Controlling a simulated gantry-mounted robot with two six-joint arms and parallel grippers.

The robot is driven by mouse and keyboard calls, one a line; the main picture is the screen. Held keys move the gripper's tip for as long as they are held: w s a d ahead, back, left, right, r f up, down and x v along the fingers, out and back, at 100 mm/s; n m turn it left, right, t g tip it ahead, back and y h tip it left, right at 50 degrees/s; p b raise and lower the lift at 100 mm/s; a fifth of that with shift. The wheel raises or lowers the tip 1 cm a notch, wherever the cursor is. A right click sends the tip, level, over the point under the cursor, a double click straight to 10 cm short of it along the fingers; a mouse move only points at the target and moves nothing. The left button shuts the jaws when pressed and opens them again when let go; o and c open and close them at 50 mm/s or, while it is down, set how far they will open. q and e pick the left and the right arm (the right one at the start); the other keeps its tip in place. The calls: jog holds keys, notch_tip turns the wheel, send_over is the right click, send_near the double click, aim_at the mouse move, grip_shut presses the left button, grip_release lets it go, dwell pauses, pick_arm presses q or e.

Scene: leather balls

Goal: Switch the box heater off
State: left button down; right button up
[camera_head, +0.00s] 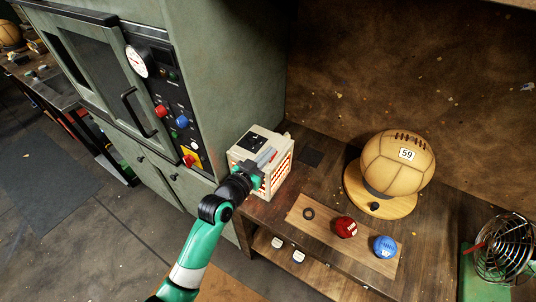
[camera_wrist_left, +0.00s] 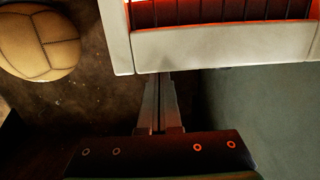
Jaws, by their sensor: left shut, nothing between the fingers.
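The box heater (camera_head: 283,172) is a cream box on the bench beside the green cabinet. Its grille glows orange-red in the head view. A dark panel is on its top; I cannot make out a switch position. In the wrist view the heater's pale casing (camera_wrist_left: 225,48) and red-lit slats fill the upper right. My left gripper (camera_head: 268,156) is at the heater, in front of part of its top and side. Its fingers (camera_wrist_left: 158,85) are shut with nothing between them, and their tips are close to the casing's edge. I cannot tell whether they touch. My right gripper is not in view.
The green cabinet (camera_head: 220,60) with its control panel stands left of the heater.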

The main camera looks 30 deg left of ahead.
pick_arm(q)
jog(key=g+p, duration=0.1)
jog(key=p, duration=0.1)
jog(key=shift+w+p, duration=0.1)
jog(key=shift+p, duration=0.2)
jog(key=shift+f+b, duration=0.25)
jog(key=shift+b, duration=0.1)
notch_tip(320, 180, up, 5)
jog(key=p, duration=0.4)
jog(key=p+v, duration=0.1)
jog(key=v, duration=0.8)
jog(key=shift+r+p, duration=0.35)
jog(key=shift+p, duration=0.05)
